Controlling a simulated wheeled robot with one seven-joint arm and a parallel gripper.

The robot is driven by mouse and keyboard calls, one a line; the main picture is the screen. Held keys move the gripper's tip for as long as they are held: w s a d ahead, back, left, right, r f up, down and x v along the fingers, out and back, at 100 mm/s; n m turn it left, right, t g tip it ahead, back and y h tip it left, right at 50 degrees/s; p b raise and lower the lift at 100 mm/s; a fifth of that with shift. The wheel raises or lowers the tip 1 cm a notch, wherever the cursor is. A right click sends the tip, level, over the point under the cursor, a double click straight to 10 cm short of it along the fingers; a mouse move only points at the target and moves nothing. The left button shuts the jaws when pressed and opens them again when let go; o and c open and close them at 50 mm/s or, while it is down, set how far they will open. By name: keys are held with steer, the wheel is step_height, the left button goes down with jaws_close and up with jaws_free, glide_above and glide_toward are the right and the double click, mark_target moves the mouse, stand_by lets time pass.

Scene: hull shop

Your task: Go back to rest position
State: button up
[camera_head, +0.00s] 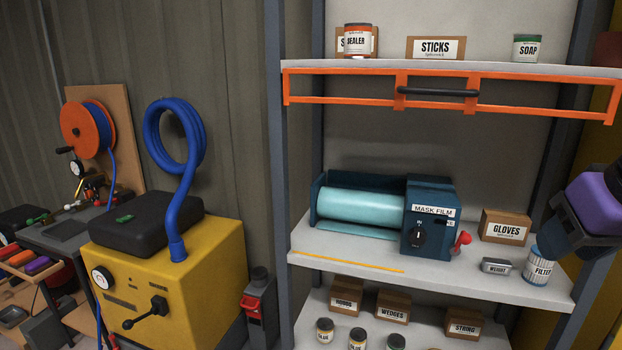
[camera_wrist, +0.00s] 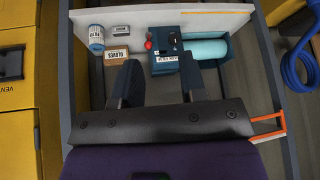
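My gripper (camera_wrist: 160,85) shows in the wrist view with its two dark fingers spread apart and nothing between them. In the head view, the purple and dark end of my arm (camera_head: 592,205) is at the right edge, in front of the shelf's right post. Its fingertips are not clear there. The gripper is near the middle shelf (camera_head: 340,262), close to the filter can (camera_head: 540,266); I cannot tell whether they touch in the head view. In the wrist view the filter can (camera_wrist: 96,38) stands apart from the fingers.
The middle shelf holds a mask film dispenser (camera_head: 431,222), a gloves box (camera_head: 506,227) and a small weight (camera_head: 496,266). An orange frame with a black handle (camera_head: 437,91) runs under the top shelf. A yellow machine (camera_head: 180,280) with a blue hose (camera_head: 180,205) stands left.

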steer(key=shift+s+d+f+n+g, duration=0.1)
steer(key=shift+s+n+g, duration=0.1)
steer(key=shift+s, duration=0.2)
steer(key=shift+s+d+f+n+g, duration=0.1)
steer(key=shift+s+g, duration=0.1)
steer(key=shift+s, duration=0.2)
